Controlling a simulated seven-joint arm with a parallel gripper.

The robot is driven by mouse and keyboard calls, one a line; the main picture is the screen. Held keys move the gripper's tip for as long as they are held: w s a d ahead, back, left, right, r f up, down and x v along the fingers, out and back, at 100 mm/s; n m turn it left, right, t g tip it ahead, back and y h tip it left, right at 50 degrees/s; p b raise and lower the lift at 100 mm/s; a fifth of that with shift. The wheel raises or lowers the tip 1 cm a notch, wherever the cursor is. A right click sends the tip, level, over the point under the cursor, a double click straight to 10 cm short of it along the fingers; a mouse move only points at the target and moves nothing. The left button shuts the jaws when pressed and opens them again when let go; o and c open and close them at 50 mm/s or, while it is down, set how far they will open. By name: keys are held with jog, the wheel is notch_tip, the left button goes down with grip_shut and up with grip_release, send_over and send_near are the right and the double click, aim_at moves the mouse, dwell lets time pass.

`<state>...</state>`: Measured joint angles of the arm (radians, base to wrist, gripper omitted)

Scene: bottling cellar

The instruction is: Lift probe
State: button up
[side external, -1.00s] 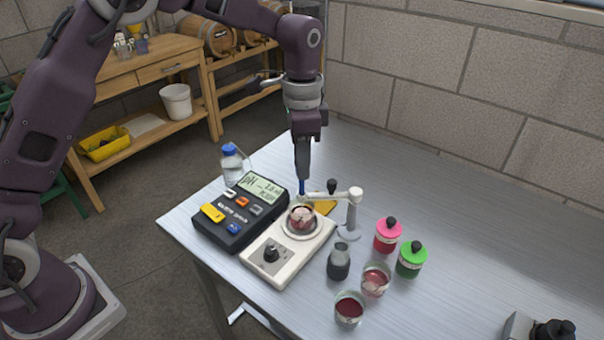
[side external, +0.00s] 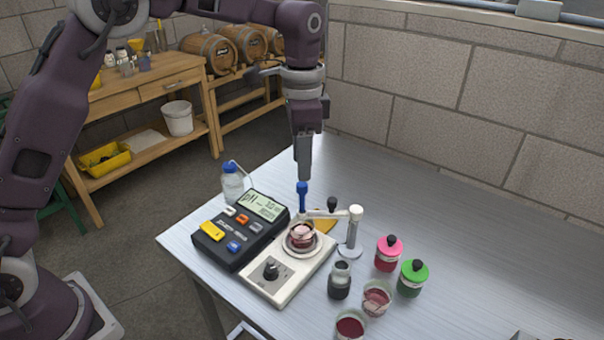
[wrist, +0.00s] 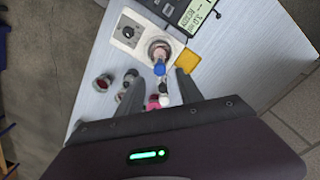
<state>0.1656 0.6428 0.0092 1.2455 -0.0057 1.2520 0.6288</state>
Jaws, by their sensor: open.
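The probe (side external: 302,193) has a blue cap and stands upright at the end of a white holder arm (side external: 325,214), above a beaker of pink liquid (side external: 300,234) on a white stirrer (side external: 290,267). The probe's lower end is hard to make out. My gripper (side external: 304,179) is open and points down just over the blue cap. In the wrist view, the blue cap (wrist: 159,68) shows beyond and between my spread fingertips (wrist: 160,82). The side view cannot tell whether a finger touches the cap. A pH meter (side external: 243,228) lies left of the stirrer.
A clear bottle with a blue cap (side external: 232,182) stands behind the meter.

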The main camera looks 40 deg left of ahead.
notch_tip(320, 180, up, 2)
jog(key=shift+r, duration=0.45)
jog(key=c, duration=0.4)
notch_tip(320, 180, up, 5)
jog(key=shift+w+f, duration=0.1)
jog(key=shift+f, duration=0.05)
grip_shut()
jog(key=s+d+m+t+y, duration=0.65)
jog(key=d+m+y, duration=0.45)
jog(key=d+m, duration=0.3)
send_near(302, 203)
jog(key=shift+g, duration=0.35)
jog(key=shift+w+r+x, duration=0.15)
jog(key=shift+x, duration=0.8)
jog(key=shift+w+r+x, duration=0.1)
jog(key=shift+w+x, duration=0.05)
jog(key=shift+x, duration=0.8)
jog(key=shift+w+r+x, duration=0.15)
jog(key=shift+x, duration=0.8)
